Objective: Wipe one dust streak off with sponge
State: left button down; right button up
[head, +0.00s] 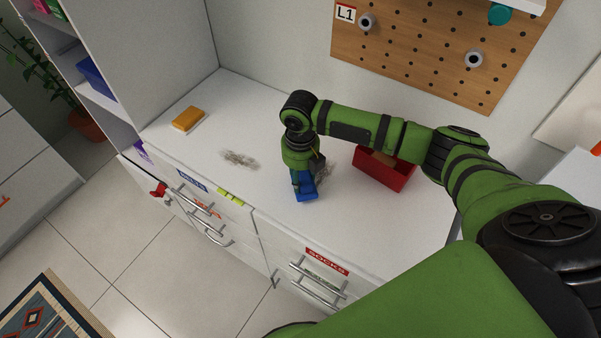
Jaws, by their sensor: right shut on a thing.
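My right gripper (304,178) points down at the white countertop (222,112) and is shut on a blue block (306,196), perhaps a sponge. The block is at or just above the surface; I cannot tell if it touches. A grey dust streak (240,160) lies on the countertop to the left of the gripper. Another grey dust streak (327,172) shows just right of the gripper, partly hidden by it. My left gripper is not in view.
A red open box (384,173) stands right of the gripper, under my forearm. A pegboard (430,50) with pegs is on the wall behind. Drawers with handles (318,284) are below the front edge. A shelf unit (95,95) stands at the left.

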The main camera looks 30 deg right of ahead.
jog(key=shift+f, duration=0.45)
